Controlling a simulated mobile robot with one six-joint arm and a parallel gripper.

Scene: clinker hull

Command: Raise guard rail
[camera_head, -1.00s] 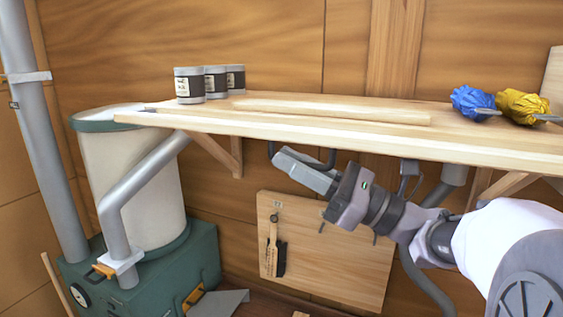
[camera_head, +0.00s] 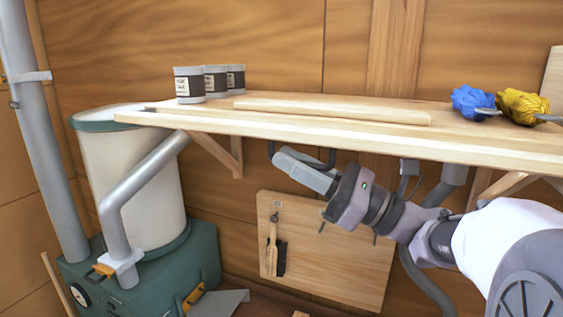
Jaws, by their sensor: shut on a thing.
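My gripper (camera_head: 306,172) is under the front edge of the wooden shelf (camera_head: 350,135), coming in from the right. Its jaws are shut on a dark bent bar (camera_head: 333,157), which hangs below the shelf with one end to the left of the fingers and one to the right. The fingers hide the middle of the bar. I take this bar to be the guard rail or its handle; the view does not make clear which. A pale wooden strip (camera_head: 335,111) lies along the shelf top.
Several dark-labelled cans (camera_head: 189,85) stand at the shelf's left. Blue (camera_head: 472,102) and yellow (camera_head: 521,105) crumpled bundles lie at its right. A wooden board (camera_head: 335,262) with a brush hangs below my gripper. A green machine with a pale drum (camera_head: 135,175) stands left.

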